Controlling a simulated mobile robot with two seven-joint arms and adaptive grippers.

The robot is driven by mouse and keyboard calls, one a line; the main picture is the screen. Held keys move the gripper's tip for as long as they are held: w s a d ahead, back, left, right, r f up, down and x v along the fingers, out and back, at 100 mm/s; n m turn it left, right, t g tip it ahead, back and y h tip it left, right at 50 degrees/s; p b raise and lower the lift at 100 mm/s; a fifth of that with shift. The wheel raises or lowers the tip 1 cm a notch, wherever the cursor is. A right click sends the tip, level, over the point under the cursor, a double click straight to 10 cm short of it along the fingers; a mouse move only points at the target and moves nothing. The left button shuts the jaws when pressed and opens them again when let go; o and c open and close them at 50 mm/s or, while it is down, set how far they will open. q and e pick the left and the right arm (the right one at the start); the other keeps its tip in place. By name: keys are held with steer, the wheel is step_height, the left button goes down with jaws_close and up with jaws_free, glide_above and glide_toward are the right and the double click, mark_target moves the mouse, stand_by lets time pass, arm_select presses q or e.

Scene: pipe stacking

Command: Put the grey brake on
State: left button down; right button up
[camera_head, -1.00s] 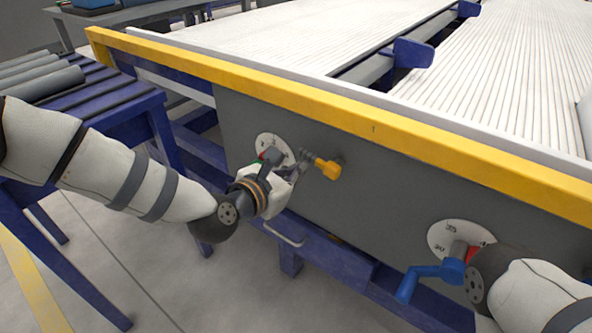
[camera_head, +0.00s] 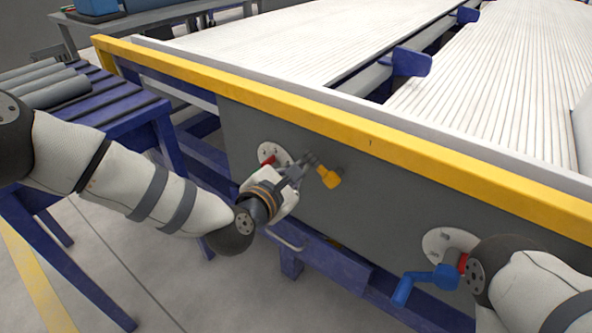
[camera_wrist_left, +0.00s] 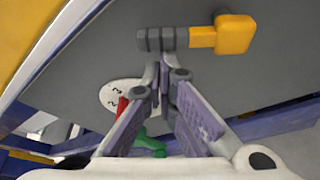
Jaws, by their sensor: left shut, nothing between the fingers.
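A white numbered dial (camera_head: 275,153) sits on the dark grey panel. It carries a red part (camera_head: 268,160), and the left wrist view shows red (camera_wrist_left: 122,107) and green (camera_wrist_left: 148,142) parts beside the dial (camera_wrist_left: 118,94). I cannot make out the whole brake; my gripper covers part of it. A grey ribbed shaft (camera_wrist_left: 160,39) with a yellow end (camera_wrist_left: 234,35) juts from the panel just beyond my fingertips. My left gripper (camera_head: 305,163) is shut and empty, close to this shaft; contact cannot be told. My right gripper is hidden behind its arm.
A second dial (camera_head: 447,240) with a blue crank (camera_head: 425,284) is at the right, beside my right arm. A yellow rail (camera_head: 350,138) runs above the panel. A blue roller table (camera_head: 115,108) with grey pipes (camera_head: 50,90) stands at the left.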

mark_target(313, 158)
arm_select(q)
steer(key=r+m, duration=0.1)
steer(key=d+r+m+t+p, duration=0.1)
steer(key=m, duration=0.1)
steer(key=s+r+m+t+y+p, duration=0.1)
steer(key=m, duration=0.1)
steer(key=shift+d+r, duration=0.2)
steer(key=m, duration=0.1)
steer(key=s+d+r+m+t+p, duration=0.1)
steer(key=m, duration=0.1)
steer(key=shift+d+r, duration=0.1)
steer(key=shift+d, duration=0.15)
arm_select(e)
steer(key=r, duration=0.1)
steer(key=w+r, duration=0.1)
steer(key=r, duration=0.1)
steer(key=shift+w+r+t, duration=0.1)
steer(key=shift+w+t, duration=0.2)
steer(key=shift+w, duration=0.05)
arm_select(q)
steer(key=shift+s+d+r+p, duration=0.1)
steer(key=shift+s+p, duration=0.05)
steer(key=shift+p, duration=0.15)
arm_select(e)
steer(key=shift+r, duration=0.1)
